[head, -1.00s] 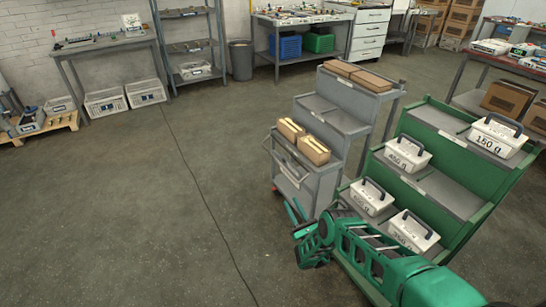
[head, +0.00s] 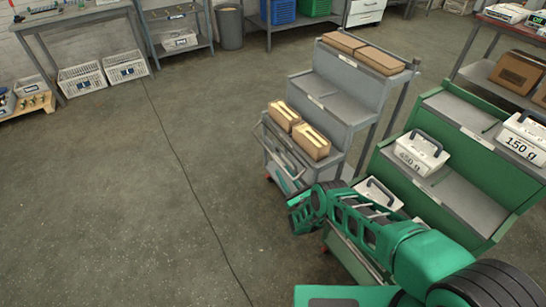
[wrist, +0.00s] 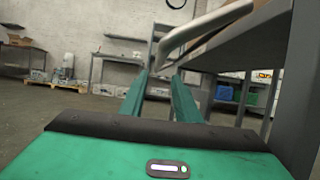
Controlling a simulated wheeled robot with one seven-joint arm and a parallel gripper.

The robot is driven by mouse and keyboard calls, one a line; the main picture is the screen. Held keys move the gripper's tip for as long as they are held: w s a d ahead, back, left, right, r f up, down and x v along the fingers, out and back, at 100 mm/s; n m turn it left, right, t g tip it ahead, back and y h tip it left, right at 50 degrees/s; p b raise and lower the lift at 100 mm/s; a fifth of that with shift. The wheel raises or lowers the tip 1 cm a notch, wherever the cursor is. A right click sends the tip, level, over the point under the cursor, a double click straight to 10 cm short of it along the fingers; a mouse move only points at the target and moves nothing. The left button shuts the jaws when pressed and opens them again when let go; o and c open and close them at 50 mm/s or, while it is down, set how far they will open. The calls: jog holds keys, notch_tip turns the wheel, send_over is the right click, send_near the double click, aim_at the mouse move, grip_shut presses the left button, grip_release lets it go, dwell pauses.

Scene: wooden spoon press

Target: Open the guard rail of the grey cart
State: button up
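The grey cart (head: 335,103) stands in the middle of the head view, with stepped shelves. Its guard rail (wrist: 205,27) is a pale bent bar, seen close up at the upper middle of the wrist view. In the head view the rail is small and partly confused with my fingers. My gripper (head: 288,172) is at the front of the cart's lowest tier. In the wrist view its two green fingers (wrist: 159,78) are apart, with a gap between them. The rail's lower bend shows near the fingertips; I cannot tell whether it touches them.
Brown boxes (head: 298,128) sit on the cart's lowest tier, and more lie on its top. A green cart (head: 455,185) with labelled white weights (head: 421,152) stands close on the right, beneath my arm. The floor (head: 130,210) to the left is clear.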

aim_at(273, 157)
jog(key=x, duration=0.9)
jog(key=shift+w+a+r, duration=0.1)
jog(key=shift+a, duration=0.2)
jog(key=shift+c, duration=0.5)
grip_shut()
jog(key=shift+d, duration=0.1)
